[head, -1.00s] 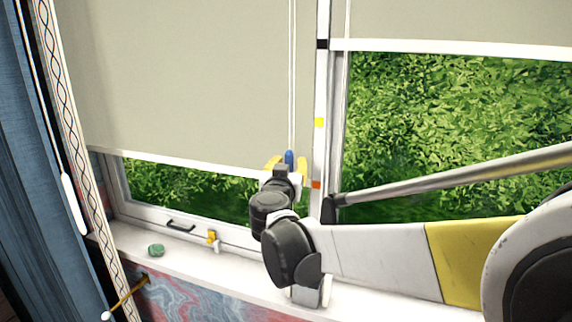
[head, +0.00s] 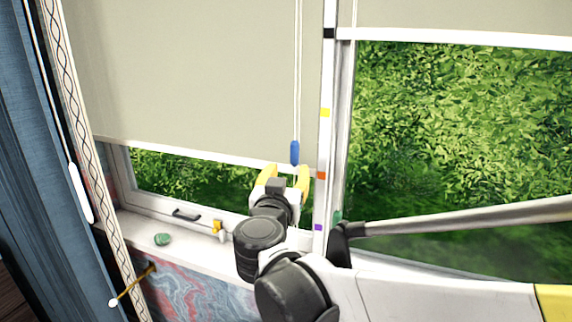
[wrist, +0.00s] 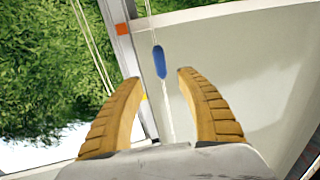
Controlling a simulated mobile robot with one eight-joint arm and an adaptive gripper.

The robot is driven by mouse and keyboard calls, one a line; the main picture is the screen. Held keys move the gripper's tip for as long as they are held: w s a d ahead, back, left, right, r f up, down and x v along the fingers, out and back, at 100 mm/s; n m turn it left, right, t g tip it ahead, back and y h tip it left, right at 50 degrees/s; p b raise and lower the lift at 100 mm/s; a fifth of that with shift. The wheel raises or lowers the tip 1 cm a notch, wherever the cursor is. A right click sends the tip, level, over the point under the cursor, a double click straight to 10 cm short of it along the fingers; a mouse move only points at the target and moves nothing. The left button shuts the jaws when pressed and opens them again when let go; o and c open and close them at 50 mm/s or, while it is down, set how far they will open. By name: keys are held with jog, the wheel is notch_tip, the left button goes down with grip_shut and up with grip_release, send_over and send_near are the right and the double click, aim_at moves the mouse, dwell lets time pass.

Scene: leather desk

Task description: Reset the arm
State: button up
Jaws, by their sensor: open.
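My gripper (head: 284,172) is open in front of the window, its yellow fingers pointing up near the bottom edge of the left blind (head: 200,80). A blue cord pull (head: 295,152) hangs on a pale cord just beyond the fingertips. In the wrist view, the blue pull (wrist: 159,62) appears above and between the two spread fingers (wrist: 160,85), apart from both. Nothing is held. My arm hides part of the sill and lower window frame.
The window post (head: 325,130) carries yellow, orange and purple marks. A green stone (head: 162,239) lies on the white sill (head: 133,226). A blue curtain (head: 30,150) hangs at the left. A dark window handle (head: 186,215) is on the lower frame.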

jog(key=shift+s, duration=0.4)
jog(key=s+d+f+g+h+b, duration=0.1)
jog(key=s+d+f+g+b, duration=0.15)
jog(key=s+d+f, duration=0.4)
jog(key=s+d+f+g+b, duration=0.2)
jog(key=s+d+f+g, duration=0.2)
jog(key=d+f, duration=0.55)
jog(key=s+f+n+g+y+b, duration=0.2)
jog(key=s+f+g+y+b, duration=0.2)
jog(key=s+f, duration=0.8)
jog(key=shift+s+d, duration=0.45)
jog(key=shift+s, duration=0.6)
